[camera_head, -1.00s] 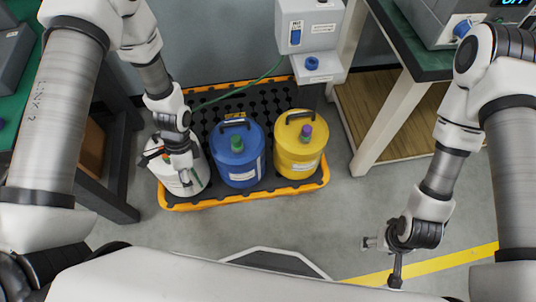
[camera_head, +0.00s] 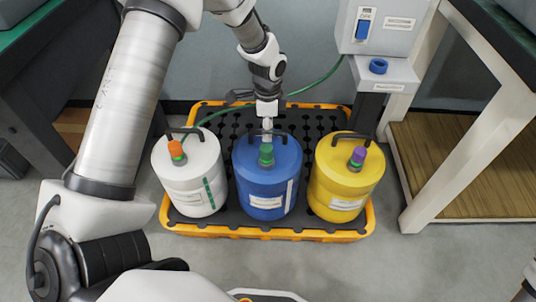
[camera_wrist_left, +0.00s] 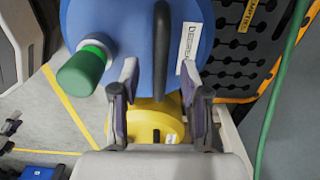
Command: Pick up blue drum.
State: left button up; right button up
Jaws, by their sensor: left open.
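The blue drum (camera_head: 266,182) stands upright in the middle of the spill pallet, with a green cap and a dark handle on top. My left gripper (camera_head: 267,127) is at the far side of its top, by the handle. In the left wrist view the blue drum (camera_wrist_left: 215,20) fills the upper middle. There my left gripper (camera_wrist_left: 159,80) is open, with one finger on each side of the dark handle's line (camera_wrist_left: 161,45). I cannot tell whether the fingers touch the drum. My right gripper is out of the head view.
A white drum (camera_head: 190,180) with an orange cap stands left of the blue one, and a yellow drum (camera_head: 343,185) with a purple cap stands right. The orange-edged pallet (camera_head: 275,234) holds all three. A grey device (camera_head: 385,75) and a green hose (camera_head: 318,88) are behind.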

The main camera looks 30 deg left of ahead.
pick_arm(q)
notch_tip(320, 180, down, 2)
jog(key=shift+f, duration=0.25)
jog(key=shift+r, duration=0.15)
jog(key=shift+c, duration=0.3)
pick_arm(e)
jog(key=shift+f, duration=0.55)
pick_arm(q)
grip_shut()
jog(key=shift+r, duration=0.1)
jog(key=shift+r+p, duration=1.1)
jog(key=shift+r, duration=0.6)
jog(key=s+d+r+p, duration=0.1)
jog(key=s+d+p, duration=0.3)
jog(key=s+d, duration=0.4)
jog(key=shift+s+d+r+p, duration=0.2)
jog(key=shift+s+p, duration=0.1)
jog(key=shift+s, duration=2.5)
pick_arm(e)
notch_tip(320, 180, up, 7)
